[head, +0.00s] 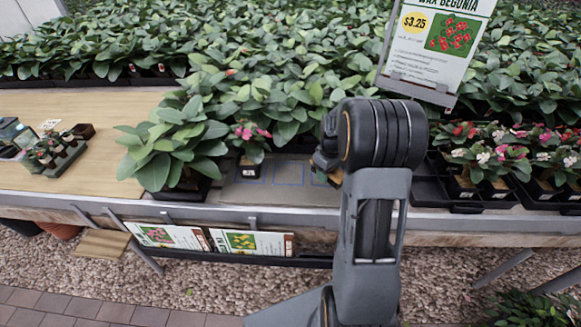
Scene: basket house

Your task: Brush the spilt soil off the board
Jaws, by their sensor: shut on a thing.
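A grey board (240,192) with blue outlined squares lies on the bench at the centre in the head view. A small pot with pink flowers (250,150) and a price label stands in one square at its left. My gripper (326,168) is at the board's right end, mostly hidden behind my own arm. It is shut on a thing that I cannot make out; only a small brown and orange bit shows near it. My arm covers the board's right part. I cannot make out any soil on the part that shows.
A large leafy potted plant (172,150) stands left of the board. Dense green plants fill the back. Black trays with flowering pots (485,170) stand at right, below a price sign (440,42). The wooden bench top (90,108) at left has free room beside a small plant tray (52,148).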

